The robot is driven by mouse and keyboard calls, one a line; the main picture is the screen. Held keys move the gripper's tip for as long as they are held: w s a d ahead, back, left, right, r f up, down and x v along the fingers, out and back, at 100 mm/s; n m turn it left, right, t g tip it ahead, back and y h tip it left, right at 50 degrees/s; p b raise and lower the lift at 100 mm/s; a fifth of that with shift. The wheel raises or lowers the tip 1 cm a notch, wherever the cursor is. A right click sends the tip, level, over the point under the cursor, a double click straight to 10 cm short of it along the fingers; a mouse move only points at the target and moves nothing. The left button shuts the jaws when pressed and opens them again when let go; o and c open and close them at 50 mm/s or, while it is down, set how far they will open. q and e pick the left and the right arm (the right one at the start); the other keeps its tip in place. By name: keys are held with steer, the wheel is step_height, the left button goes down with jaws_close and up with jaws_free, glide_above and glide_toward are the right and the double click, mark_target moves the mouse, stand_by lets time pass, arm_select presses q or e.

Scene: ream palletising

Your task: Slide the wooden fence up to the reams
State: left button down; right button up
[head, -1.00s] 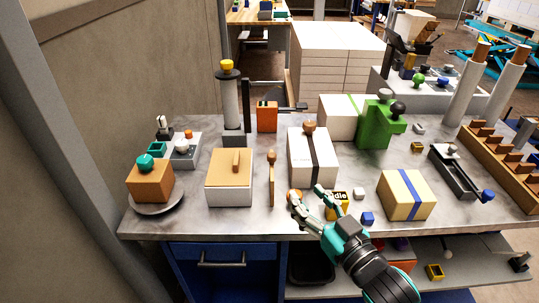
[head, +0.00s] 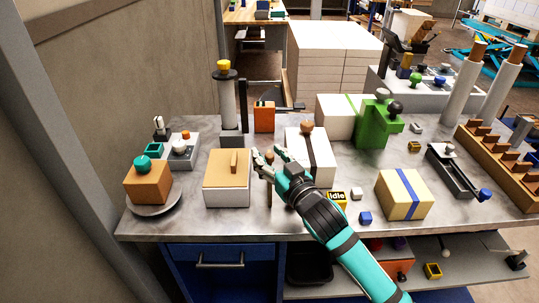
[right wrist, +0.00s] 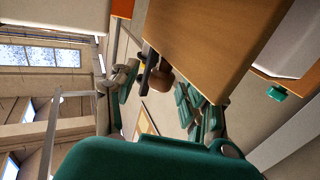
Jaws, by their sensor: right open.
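The wooden fence (head: 269,194) is a thin upright board with a round knob, standing on the bench in the head view. A white ream block with a tan wooden top (head: 229,178) is to its left, with a narrow gap. A white ream with a black band (head: 322,166) is to its right. My right gripper (head: 267,155) is open, its fingers around the fence's knob. The hand hides part of the fence; contact is unclear. In the right wrist view, a brown knob (right wrist: 160,79) lies between the fingers beside a large wooden face (right wrist: 205,40). My left gripper is not in view.
A cream ream with a blue band (head: 405,194) is at the right. An orange block with a teal knob (head: 147,186) sits on a plate at the left. A yellow-capped post (head: 228,105) and a green fixture (head: 374,125) stand behind. The front bench strip is mostly clear.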

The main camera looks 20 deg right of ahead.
steer(key=shift+w, duration=0.1)
jaws_close()
stand_by(0.5)
